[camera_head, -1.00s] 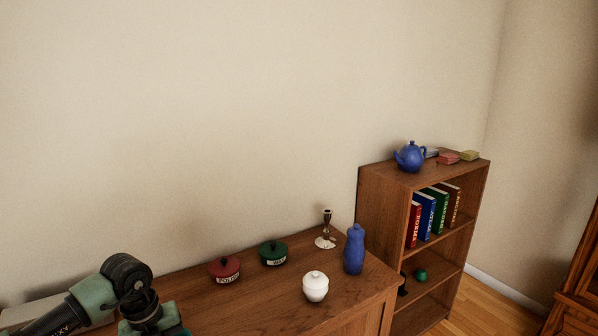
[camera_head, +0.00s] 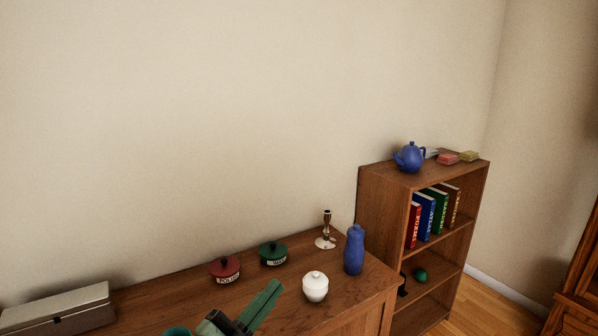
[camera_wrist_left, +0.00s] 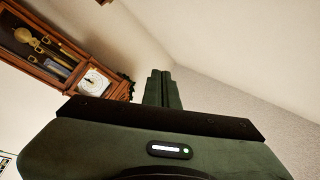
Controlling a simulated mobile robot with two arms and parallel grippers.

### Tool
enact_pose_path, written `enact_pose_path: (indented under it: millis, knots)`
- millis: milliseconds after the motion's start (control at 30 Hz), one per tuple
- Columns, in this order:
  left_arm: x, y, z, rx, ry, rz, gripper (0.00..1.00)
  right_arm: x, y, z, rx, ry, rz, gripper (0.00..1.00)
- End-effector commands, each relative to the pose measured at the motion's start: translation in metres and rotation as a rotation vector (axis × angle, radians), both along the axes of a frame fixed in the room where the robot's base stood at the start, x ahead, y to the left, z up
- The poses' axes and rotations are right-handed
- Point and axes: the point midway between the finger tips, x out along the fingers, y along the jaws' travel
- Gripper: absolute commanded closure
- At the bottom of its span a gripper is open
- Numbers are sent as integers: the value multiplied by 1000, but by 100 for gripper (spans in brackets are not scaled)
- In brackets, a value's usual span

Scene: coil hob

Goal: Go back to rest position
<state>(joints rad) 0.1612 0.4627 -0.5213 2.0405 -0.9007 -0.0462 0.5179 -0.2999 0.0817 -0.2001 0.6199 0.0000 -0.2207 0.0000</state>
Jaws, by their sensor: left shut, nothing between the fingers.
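My left gripper (camera_head: 274,288) shows at the bottom middle of the head view. Its green fingers are shut with nothing between them and point up and to the right. They appear in front of the wooden cabinet top (camera_head: 185,300), left of the white lidded pot (camera_head: 315,286). In the left wrist view the two green fingers (camera_wrist_left: 161,74) lie side by side against a plain wall. My right gripper is in neither view.
A red pot (camera_head: 225,269), green pot (camera_head: 273,254), candlestick (camera_head: 326,230) and blue bottle (camera_head: 354,250) stand on the cabinet. A grey box (camera_head: 60,308) is at its left. A bookcase (camera_head: 382,215) bears a blue teapot (camera_head: 410,158). A pendulum clock (camera_wrist_left: 45,45) shows in the wrist view.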

Motion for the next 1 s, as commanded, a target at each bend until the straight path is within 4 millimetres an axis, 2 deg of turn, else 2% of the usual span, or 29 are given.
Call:
enact_pose_path:
  millis: [100, 167, 267, 300, 400, 500, 600, 700, 900, 933, 1000]
  knots:
    - [5, 57, -33, -175, 225, 252, 100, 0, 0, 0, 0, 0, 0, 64]
    - [0, 85, -61, -236, 360, 373, 100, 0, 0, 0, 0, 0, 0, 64]
    - [-25, 125, -120, -300, 618, 553, 100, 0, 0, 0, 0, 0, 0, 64]
    - [-40, 137, -144, -314, 725, 611, 100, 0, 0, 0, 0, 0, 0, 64]
    - [-86, 155, -196, -321, 975, 718, 100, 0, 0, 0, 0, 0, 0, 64]
    - [-129, 161, -231, -307, 1174, 776, 100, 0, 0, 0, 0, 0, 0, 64]
    - [-168, 162, -255, -287, 1335, 805, 100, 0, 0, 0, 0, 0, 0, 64]
    - [-204, 160, -271, -264, 1473, 818, 100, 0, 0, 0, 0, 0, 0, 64]
    - [-270, 153, -288, -212, 1709, 814, 100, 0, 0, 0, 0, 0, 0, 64]
    - [-280, 152, -290, -203, 1743, 811, 100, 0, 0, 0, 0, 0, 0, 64]
    - [-270, 152, -311, -198, 1740, 814, 100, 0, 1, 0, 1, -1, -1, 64]
